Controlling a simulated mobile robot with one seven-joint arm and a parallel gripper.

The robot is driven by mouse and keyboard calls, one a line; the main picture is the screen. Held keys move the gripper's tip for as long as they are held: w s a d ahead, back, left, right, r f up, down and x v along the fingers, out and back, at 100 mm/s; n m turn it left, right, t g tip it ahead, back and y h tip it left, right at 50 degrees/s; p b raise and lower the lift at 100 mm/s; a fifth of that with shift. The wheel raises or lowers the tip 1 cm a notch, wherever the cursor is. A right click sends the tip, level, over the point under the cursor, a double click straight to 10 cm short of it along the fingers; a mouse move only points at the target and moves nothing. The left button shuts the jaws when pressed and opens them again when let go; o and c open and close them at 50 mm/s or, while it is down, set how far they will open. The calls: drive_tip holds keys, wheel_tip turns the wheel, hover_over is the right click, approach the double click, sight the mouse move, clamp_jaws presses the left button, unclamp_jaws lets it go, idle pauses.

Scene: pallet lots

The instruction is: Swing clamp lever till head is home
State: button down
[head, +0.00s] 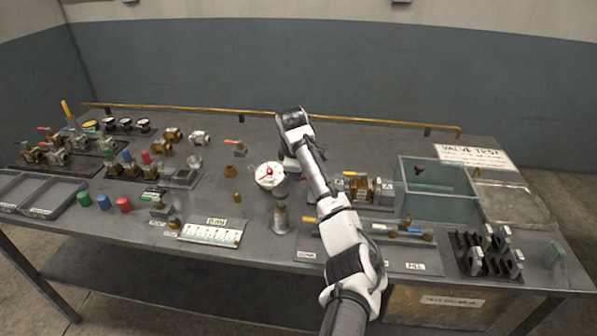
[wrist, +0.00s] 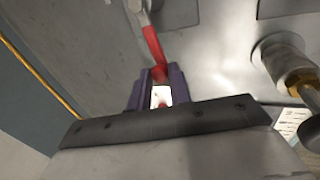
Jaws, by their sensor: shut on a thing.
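In the wrist view the purple fingers of my gripper (wrist: 160,86) are closed around the lower end of a red lever (wrist: 150,42). The lever runs up from the fingers to a grey metal part (wrist: 138,6) at the top edge, cut off by the frame. A small white and red patch shows between the fingers; I cannot tell what it is. There my own arm hides the lever, and the clamp head cannot be made out.
A steel fitting with a brass collar (wrist: 285,58) stands close right of my gripper in the wrist view. On the bench are a clear-walled bin (head: 436,205), a white scale plate (head: 211,233), valves at left and a brass rail (head: 270,113) along the back.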

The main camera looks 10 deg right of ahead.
drive_tip(key=shift+w+d+r+m+h, duration=0.1)
drive_tip(key=shift+w+m+h, duration=0.3)
drive_tip(key=shift+m, duration=0.3)
drive_tip(key=c, duration=1.3)
unclamp_jaws()
drive_tip(key=b+v, duration=0.2)
drive_tip(key=v, duration=1.1)
drive_tip(key=shift+d+r, duration=0.15)
drive_tip(key=shift+r, duration=0.25)
